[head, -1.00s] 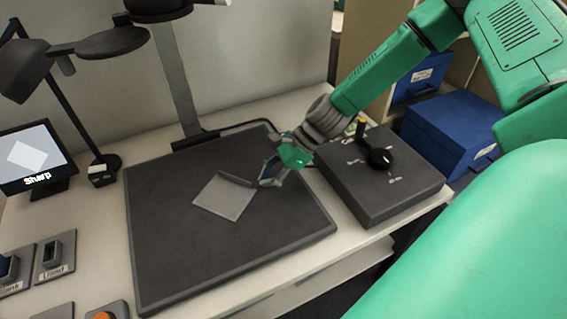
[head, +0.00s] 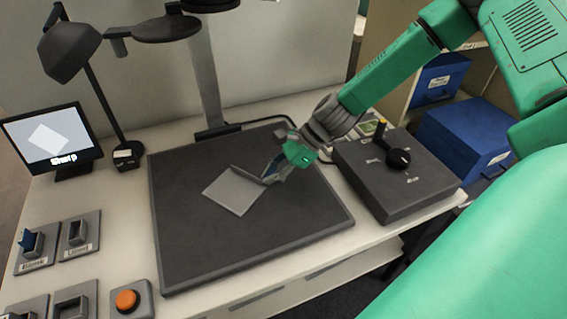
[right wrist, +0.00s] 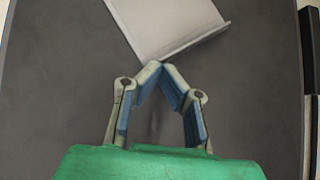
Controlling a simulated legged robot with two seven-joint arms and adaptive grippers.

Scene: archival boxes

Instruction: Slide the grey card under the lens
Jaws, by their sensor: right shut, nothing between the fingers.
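My right gripper (head: 267,179) is shut and empty at the lip side of the card. In the right wrist view the fingertips (right wrist: 157,67) meet just short of the lip; I cannot tell if they touch it. A dark round head (head: 208,4), probably the lens, hangs on a column over the board, partly cut off. My left gripper is out of view.
A monitor (head: 52,140) shows a pale card shape and the word "Sharp". A lamp (head: 70,50) stands behind. A grey control box with a knob (head: 399,159) is right of the board. Switches and an orange button (head: 126,300) sit at left. Blue boxes (head: 465,135) are at right.

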